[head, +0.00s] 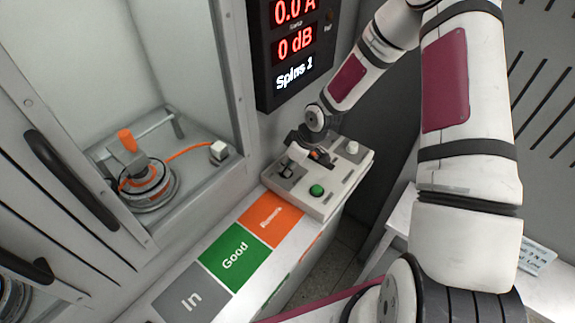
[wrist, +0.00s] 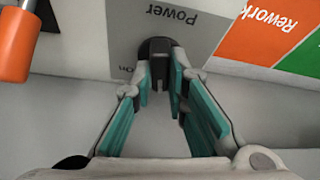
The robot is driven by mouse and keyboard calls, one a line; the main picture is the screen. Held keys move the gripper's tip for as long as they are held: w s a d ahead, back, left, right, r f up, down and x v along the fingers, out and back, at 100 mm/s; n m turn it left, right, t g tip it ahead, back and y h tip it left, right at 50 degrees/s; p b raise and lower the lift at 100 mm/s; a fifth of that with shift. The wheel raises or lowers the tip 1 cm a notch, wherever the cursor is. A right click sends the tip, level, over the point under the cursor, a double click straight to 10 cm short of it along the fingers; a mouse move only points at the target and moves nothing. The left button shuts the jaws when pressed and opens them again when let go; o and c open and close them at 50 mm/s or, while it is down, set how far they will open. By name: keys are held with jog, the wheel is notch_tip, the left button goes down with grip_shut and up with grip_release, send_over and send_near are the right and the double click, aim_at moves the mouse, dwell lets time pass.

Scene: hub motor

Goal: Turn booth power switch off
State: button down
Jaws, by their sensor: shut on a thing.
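The power switch (wrist: 158,50) is a dark lever on a grey patch marked "Power" (wrist: 190,22), with "ON" printed beside it. My gripper (wrist: 162,88) has its teal-padded fingers closed around the lever in the wrist view. In the head view my gripper (head: 296,150) reaches down to the grey switch patch (head: 283,184) on the control box, and the lever is small and partly hidden there. I cannot tell the lever's exact position from the head view.
An orange handle (wrist: 15,45) is close by in the wrist view. Rework (head: 268,215), Good (head: 234,254) and In pads lie along the ledge. A display (head: 293,45) reads 0.0 A, 0 dB. A motor (head: 147,184) sits in the booth.

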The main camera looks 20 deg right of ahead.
jog(key=n+g+y, duration=0.1)
jog(key=n, duration=0.2)
jog(key=shift+w+d+f+b, duration=0.1)
jog(key=shift+b, duration=0.2)
jog(key=shift+n+g+b, duration=0.45)
jog(key=shift+n+g, duration=0.15)
jog(key=shift+n, duration=1.1)
jog(key=c, duration=1.6)
grip_release()
jog(key=v, duration=1.2)
jog(key=shift+w+d, duration=0.1)
